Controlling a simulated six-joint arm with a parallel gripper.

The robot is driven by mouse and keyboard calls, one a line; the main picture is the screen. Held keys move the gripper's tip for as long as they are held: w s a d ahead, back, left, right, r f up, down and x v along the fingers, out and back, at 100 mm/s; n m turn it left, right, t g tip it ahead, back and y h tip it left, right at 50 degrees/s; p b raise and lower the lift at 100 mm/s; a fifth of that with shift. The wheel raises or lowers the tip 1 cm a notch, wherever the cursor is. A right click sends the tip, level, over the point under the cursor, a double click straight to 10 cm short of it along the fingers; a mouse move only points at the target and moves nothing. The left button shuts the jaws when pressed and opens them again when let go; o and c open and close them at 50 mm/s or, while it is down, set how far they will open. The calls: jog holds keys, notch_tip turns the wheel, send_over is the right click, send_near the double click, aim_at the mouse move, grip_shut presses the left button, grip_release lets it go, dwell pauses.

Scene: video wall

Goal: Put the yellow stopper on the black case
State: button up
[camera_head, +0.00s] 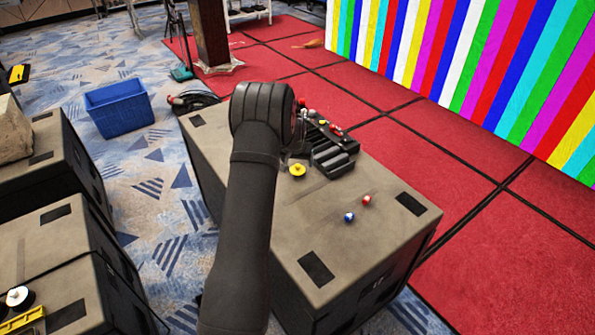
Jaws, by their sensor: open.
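A round yellow stopper (297,170) with a dark spot on top lies on the tan top of the large equipment case (330,225). A small black case (333,158) with a ridged, stepped shape sits just to its right, towards the back of that top. My gripper (293,150) is mostly hidden behind my dark arm. The part that shows is just behind the yellow stopper and left of the black case. It is open, and I see nothing held in it. I cannot tell whether it touches the stopper.
A blue-and-white ball (349,217) and a red-and-white one (366,200) lie on the large case's front right. Small red-topped items stand behind the black case. A blue bin (119,108) stands on the floor.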

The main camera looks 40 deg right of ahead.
aim_at(298, 165)
jog(key=shift+x, duration=2.2)
jog(key=shift+w, duration=0.1)
jog(key=c, duration=1.1)
jog(key=shift+r, duration=0.2)
notch_tip(298, 165, up, 4)
jog(key=shift+r, duration=0.15)
jog(key=s+d+r, duration=0.1)
jog(key=s+r, duration=0.1)
jog(key=s, duration=0.1)
jog(key=s+d+r, duration=0.1)
jog(key=s+r, duration=0.1)
jog(key=s, duration=0.2)
jog(key=s+d+r, duration=0.1)
jog(key=s+r, duration=0.1)
jog(key=s, duration=0.2)
jog(key=shift+s+d+r, duration=0.1)
jog(key=shift+d+r, duration=0.05)
jog(key=shift+r, duration=0.05)
